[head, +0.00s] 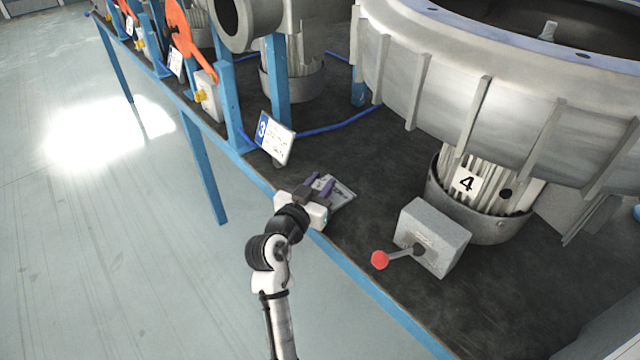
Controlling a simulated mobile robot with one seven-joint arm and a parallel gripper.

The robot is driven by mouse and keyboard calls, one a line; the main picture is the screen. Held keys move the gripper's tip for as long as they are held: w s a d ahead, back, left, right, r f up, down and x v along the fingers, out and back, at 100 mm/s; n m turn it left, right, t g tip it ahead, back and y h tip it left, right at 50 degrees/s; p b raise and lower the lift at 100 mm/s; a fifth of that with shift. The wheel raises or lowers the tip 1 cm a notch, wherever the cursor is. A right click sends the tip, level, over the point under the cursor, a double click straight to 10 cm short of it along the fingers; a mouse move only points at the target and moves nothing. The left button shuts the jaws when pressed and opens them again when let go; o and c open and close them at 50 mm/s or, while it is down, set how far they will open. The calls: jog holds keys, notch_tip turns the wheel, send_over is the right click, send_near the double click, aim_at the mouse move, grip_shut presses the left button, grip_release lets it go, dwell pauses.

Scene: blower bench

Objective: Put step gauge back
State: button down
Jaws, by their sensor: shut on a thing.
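My gripper (322,184) is at the front edge of the bench, left of the grey switch box. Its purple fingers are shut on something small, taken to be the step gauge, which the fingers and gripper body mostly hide. A flat pale grey plate (343,194) with dark markings shows just beyond and right of the fingers, at the bench top. I cannot tell whether this plate is the gauge itself or lies under it, nor whether the held thing touches the bench.
The dark bench top (350,150) has a blue front edge. A grey box (435,238) with a red-knobbed lever (380,260) stands to the right. A tilted sign marked 3 (274,138) stands behind left. A large blower housing (450,95) overhangs the back. Bare bench lies between.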

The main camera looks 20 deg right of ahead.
jog(key=shift+f, duration=0.2)
jog(key=c, duration=1.1)
grip_release()
jog(key=shift+r, duration=0.25)
jog(key=b+v, duration=0.2)
jog(key=v, duration=1)
